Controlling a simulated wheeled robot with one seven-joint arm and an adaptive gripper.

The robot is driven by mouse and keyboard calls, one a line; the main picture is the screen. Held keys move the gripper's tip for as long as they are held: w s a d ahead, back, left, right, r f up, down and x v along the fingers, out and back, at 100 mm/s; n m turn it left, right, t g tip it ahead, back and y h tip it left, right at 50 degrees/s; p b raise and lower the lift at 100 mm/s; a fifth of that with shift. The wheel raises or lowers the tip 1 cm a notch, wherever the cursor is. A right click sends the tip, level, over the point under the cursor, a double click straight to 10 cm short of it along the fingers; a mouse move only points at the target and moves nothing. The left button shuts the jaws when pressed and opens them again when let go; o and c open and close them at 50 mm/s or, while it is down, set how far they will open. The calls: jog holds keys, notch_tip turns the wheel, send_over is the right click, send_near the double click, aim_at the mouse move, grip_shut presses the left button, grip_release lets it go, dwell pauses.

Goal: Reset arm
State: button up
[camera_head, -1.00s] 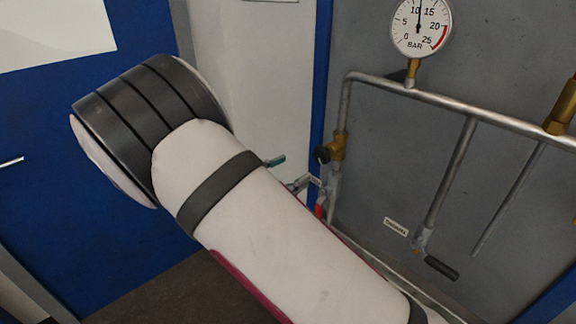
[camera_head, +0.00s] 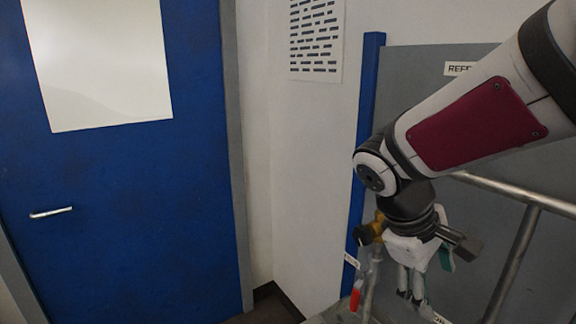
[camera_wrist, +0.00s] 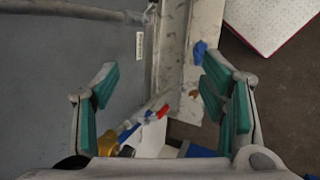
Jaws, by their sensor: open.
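My gripper (camera_wrist: 158,97) is open and empty in the wrist view, with its green-padded fingers spread on the left and right. In the head view my gripper (camera_head: 420,283) hangs downward at the end of my arm, in front of the grey panel. Between the fingers in the wrist view, beyond them, are a red and blue handle (camera_wrist: 162,112) and a brass fitting (camera_wrist: 107,144). I cannot tell their exact distance from the fingers.
A blue door (camera_head: 120,200) with a metal handle (camera_head: 51,212) stands at the left. A grey panel (camera_head: 470,250) with metal pipes (camera_head: 512,262) is at the right, beside a blue post (camera_head: 364,150). A brass valve (camera_head: 372,231) and a red handle (camera_head: 355,299) are close to my gripper.

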jog(key=s+a+r+m+t+y, duration=0.4)
jog(key=s+m, duration=0.3)
jog(key=s, duration=0.3)
jog(key=shift+r+t+y+b, duration=0.45)
jog(key=shift+r+y, duration=0.15)
jog(key=shift+y, duration=0.1)
dwell(3.5)
